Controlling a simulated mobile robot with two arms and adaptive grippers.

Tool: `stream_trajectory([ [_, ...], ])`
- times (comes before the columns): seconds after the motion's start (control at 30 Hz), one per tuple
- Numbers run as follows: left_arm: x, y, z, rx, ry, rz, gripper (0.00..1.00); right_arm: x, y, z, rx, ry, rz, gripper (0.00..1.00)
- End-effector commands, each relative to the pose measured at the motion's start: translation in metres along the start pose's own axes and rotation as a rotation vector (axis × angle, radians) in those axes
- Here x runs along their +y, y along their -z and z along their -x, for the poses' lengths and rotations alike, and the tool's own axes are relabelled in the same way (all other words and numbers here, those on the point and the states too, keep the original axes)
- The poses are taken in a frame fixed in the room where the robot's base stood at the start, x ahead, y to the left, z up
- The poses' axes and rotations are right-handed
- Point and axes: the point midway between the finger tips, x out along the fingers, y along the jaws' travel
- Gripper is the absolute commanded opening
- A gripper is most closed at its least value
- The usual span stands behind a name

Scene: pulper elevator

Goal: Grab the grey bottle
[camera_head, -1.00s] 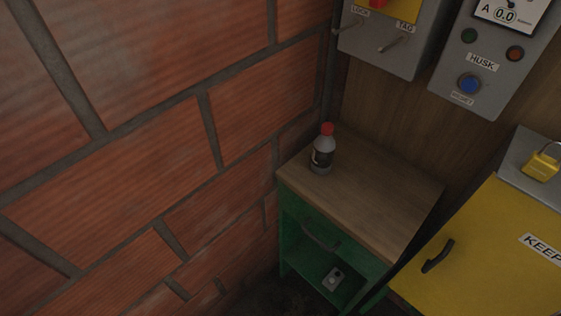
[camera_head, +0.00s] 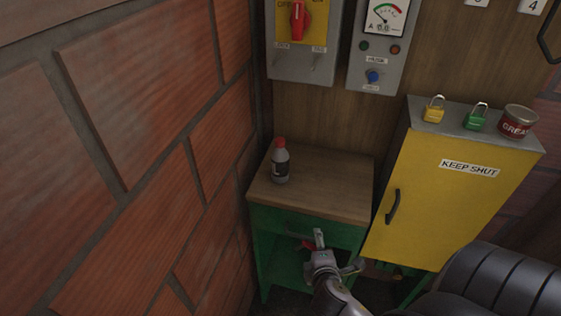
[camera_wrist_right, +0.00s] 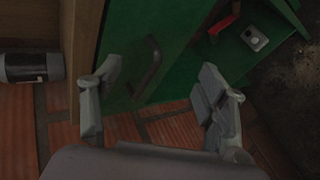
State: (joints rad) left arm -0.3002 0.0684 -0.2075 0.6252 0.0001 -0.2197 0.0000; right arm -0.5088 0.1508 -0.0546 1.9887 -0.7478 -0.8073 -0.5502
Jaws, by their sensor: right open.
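The grey bottle (camera_head: 280,164) with a red cap and dark label stands upright on the wooden top of a small green cabinet, near its back left corner by the brick wall. In the right wrist view part of the bottle (camera_wrist_right: 30,67) shows at the left edge, its cap out of frame. My right gripper (camera_head: 337,252) is open and empty in front of the cabinet's drawer, below the top and apart from the bottle. In the right wrist view its fingers (camera_wrist_right: 160,82) are spread before the green drawer front and handle. My left gripper is not in view.
The wooden top (camera_head: 325,190) is clear right of the bottle. A yellow cabinet (camera_head: 440,210) with padlocks and a tin on it stands at the right. Control boxes (camera_head: 302,60) hang above. A brick wall (camera_head: 150,110) closes the left. A small grey device (camera_wrist_right: 254,38) lies on the cabinet's lower shelf.

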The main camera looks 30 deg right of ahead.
Motion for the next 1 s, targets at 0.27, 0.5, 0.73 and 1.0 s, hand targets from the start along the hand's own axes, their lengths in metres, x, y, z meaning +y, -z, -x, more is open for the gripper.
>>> stream_trajectory([
  [0.27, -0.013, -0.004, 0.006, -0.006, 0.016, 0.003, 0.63, 0.129, -0.017, 0.035, -0.120, -0.412, 0.574, 0.67],
  [0.5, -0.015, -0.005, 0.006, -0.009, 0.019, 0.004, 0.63, 0.149, 0.013, 0.035, -0.184, -0.636, 1.218, 0.67],
  [0.73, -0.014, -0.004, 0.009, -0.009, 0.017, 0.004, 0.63, 0.145, 0.031, 0.027, -0.202, -0.709, 1.521, 0.67],
  [1.0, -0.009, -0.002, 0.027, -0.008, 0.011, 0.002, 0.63, 0.174, 0.048, -0.011, -0.203, -0.713, 1.530, 0.67],
])
